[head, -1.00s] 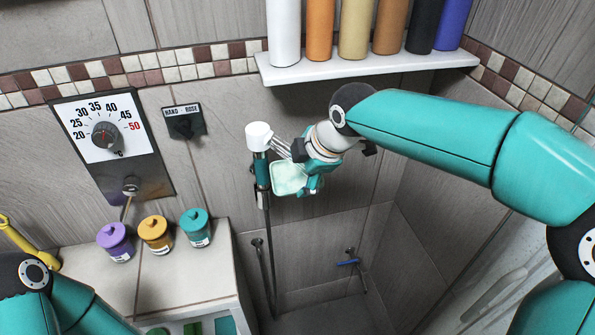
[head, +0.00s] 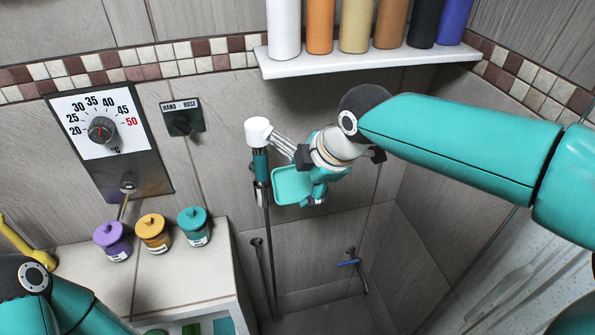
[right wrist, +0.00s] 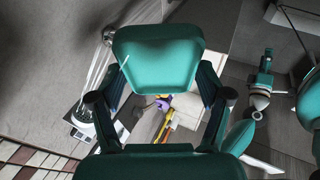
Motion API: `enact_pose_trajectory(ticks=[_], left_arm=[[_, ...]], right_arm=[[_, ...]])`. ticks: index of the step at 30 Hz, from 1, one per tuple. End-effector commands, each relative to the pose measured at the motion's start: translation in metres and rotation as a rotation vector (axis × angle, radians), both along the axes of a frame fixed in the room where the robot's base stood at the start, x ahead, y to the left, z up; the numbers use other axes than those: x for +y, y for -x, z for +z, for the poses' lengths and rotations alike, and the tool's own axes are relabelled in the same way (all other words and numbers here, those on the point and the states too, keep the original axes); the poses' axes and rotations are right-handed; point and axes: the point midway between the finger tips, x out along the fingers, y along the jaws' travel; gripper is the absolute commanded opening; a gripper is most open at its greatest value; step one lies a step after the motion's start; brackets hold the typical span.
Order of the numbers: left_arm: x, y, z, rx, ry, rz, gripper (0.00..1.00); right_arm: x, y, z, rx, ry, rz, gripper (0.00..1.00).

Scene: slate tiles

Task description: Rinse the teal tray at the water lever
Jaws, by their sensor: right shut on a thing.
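The teal tray (head: 293,186) is held in my right gripper (head: 316,184), beside the shower pole and below the white shower head (head: 258,131). Its visible face looks plain teal in the head view. In the right wrist view the tray (right wrist: 158,60) sits between the two fingers of the gripper (right wrist: 158,98), which is shut on it. Pale water streams (head: 283,147) run from the shower head toward the gripper and tray; I cannot tell exactly where they land. A metal lever (head: 129,186) sticks out below the temperature dial.
A blue-handled tap (head: 347,262) is low on the back wall. The HAND-ROSE knob (head: 182,122) is on the left wall. A shelf (head: 365,66) of bottles hangs above my right arm. Purple (head: 112,240), orange (head: 153,233) and teal (head: 194,226) jars stand on the ledge.

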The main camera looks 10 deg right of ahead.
Motion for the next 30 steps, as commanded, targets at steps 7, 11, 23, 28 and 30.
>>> enact_pose_trajectory(ticks=[7, 11, 23, 28, 30], left_arm=[[0.0, 0.0, -0.011, 0.0, 0.0, 0.0, 0.4], [0.0, 0.0, -0.014, 0.0, 0.0, 0.0, 0.4], [0.0, 0.0, -0.019, 0.0, 0.0, 0.0, 0.4], [0.0, 0.0, -0.019, 0.0, 0.0, 0.0, 0.4], [0.0, 0.0, -0.019, 0.0, 0.0, 0.0, 0.4]], right_arm=[[0.007, 0.02, -0.002, 0.0, 0.0, 0.001, 0.43], [0.011, 0.029, -0.001, -0.001, 0.0, 0.002, 0.43], [0.016, 0.046, 0.0, 0.001, 0.0, -0.001, 0.43], [0.016, 0.046, 0.0, 0.001, 0.0, -0.001, 0.43], [0.016, 0.046, 0.0, 0.0, 0.0, -0.001, 0.43]])
